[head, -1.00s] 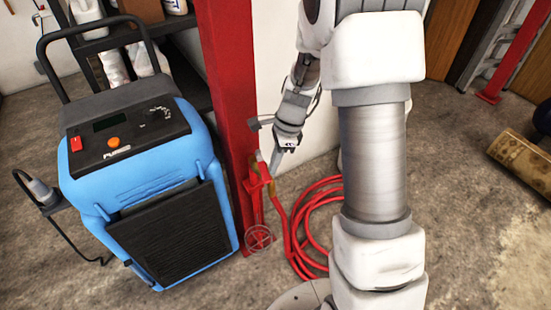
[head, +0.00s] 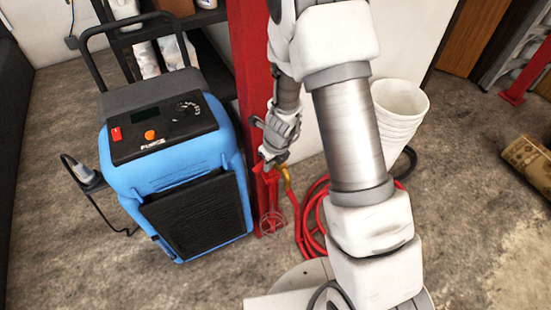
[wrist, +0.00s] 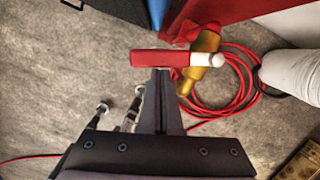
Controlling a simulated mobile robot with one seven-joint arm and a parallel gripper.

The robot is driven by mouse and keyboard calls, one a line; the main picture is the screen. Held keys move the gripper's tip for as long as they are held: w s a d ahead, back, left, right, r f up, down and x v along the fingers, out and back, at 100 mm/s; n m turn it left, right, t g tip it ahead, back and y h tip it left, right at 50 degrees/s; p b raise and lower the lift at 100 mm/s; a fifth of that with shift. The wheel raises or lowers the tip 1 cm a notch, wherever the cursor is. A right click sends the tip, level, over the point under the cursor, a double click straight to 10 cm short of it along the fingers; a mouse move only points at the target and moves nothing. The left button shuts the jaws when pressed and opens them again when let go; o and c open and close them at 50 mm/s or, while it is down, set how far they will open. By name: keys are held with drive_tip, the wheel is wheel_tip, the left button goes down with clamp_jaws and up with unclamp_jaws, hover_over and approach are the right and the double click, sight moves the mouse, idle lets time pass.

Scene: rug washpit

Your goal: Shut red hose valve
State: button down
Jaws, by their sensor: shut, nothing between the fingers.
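The red valve lever (wrist: 158,59) lies crosswise in the wrist view, with a pale rounded end at its right. The brass valve body (wrist: 207,44) is beside that end; it also shows in the head view (head: 287,178), low by the red post. My gripper (wrist: 161,73) is shut and empty. Its fingertips are at the near edge of the lever, around its middle; I cannot tell whether they touch it. In the head view my gripper (head: 265,165) is just left of the brass body and hides part of the valve.
A red post (head: 249,62) stands behind the valve. A blue machine (head: 180,160) with a black handle stands close on the left. A coiled red hose (head: 311,215) lies on the floor to the right. White stacked buckets (head: 400,105) stand behind my arm. A rolled rug (head: 528,160) lies far right.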

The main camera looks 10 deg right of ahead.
drive_tip(key=shift+w+a+r+m+p, duration=0.1)
drive_tip(key=shift+w+a+m+p, duration=0.65)
drive_tip(key=shift+m+p, duration=0.4)
drive_tip(key=shift+a+h, duration=0.15)
drive_tip(key=shift+h, duration=0.15)
drive_tip(key=shift+w+d+p, duration=0.45)
drive_tip(key=shift+w+d, duration=0.1)
drive_tip(key=shift+d, duration=0.15)
